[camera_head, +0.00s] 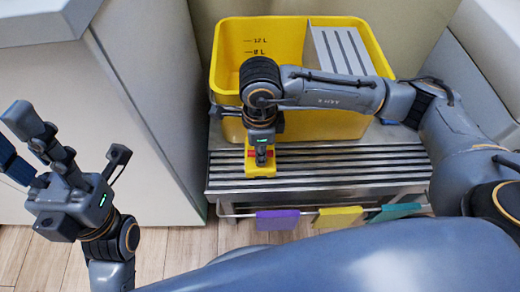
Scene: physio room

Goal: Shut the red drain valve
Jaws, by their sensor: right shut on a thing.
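The yellow bucket (229,48) with litre marks stands on a ribbed metal shelf. A yellow spout block (260,171) sticks out at its front, low down. A small part of the red drain valve (250,153) shows at this block, right by the fingertips of my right gripper (262,158). The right gripper points down and is shut on the valve, hiding most of it. How far the valve is turned cannot be told. My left gripper (14,138) is at the far left, well away from the bucket, with its fingers apart and empty.
The ribbed metal shelf (345,165) has bare room right of the spout. Purple (277,220), yellow (338,217) and teal (395,212) cloths hang on the rail in front. A white cabinet (150,120) stands at left. A grey slotted panel (340,48) sits in the bucket.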

